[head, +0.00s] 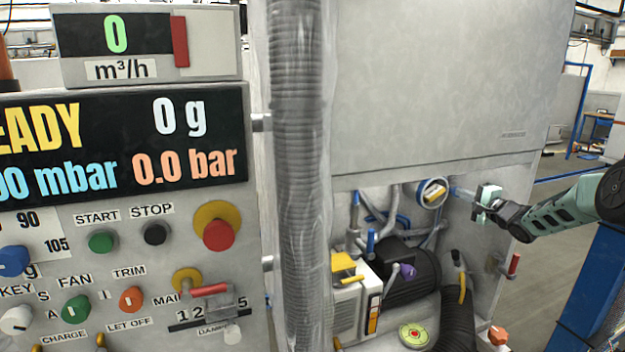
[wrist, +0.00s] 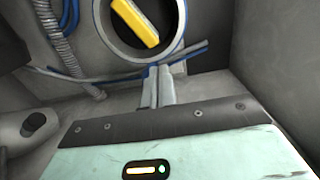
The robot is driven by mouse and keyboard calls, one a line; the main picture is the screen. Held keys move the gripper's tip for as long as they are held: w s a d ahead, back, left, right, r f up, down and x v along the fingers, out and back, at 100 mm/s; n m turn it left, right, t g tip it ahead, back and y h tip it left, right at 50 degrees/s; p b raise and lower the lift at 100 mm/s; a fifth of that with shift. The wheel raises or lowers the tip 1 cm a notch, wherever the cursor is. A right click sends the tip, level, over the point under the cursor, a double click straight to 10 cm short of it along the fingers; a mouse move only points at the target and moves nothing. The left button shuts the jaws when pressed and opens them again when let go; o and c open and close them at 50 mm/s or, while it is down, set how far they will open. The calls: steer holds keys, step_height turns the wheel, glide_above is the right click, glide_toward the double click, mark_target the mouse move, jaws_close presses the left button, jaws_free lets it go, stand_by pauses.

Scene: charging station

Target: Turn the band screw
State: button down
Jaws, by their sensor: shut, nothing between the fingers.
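A round fitting (head: 433,192) with a pale and blue ring, a dark face and a slanted yellow bar is in the open cabinet bay in the head view. The wrist view shows its yellow bar (wrist: 137,22) close up. I cannot tell for sure which part is the band screw. My gripper (head: 476,198) is just right of the fitting in the head view. In the wrist view its fingertips (wrist: 158,74) are together and empty, just below the ring. They overlap a small bracket and blue lines there; contact cannot be told.
A control panel with displays and knobs (head: 125,200) fills the left. A thick grey hose (head: 298,150) stands beside it. Below the fitting are a dark motor (head: 408,275), a white box with a yellow top (head: 352,305) and a black hose (head: 456,318). The bay wall is close on the right.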

steer(key=shift+s+a, duration=0.1)
steer(key=shift+s, duration=0.05)
steer(key=s+d+p, duration=0.2)
steer(key=s+d, duration=0.2)
steer(key=shift+d+r, duration=0.1)
stand_by(0.8)
steer(key=shift+s, duration=0.1)
steer(key=w+a+f+b, duration=0.2)
steer(key=w+a+b, duration=0.2)
steer(key=shift+a+f+b, duration=0.2)
steer(key=shift+f+b, duration=0.1)
stand_by(0.5)
steer(key=shift+w+d+r, duration=0.1)
steer(key=shift+w+d, duration=0.1)
steer(key=shift+w, duration=0.05)
stand_by(0.6)
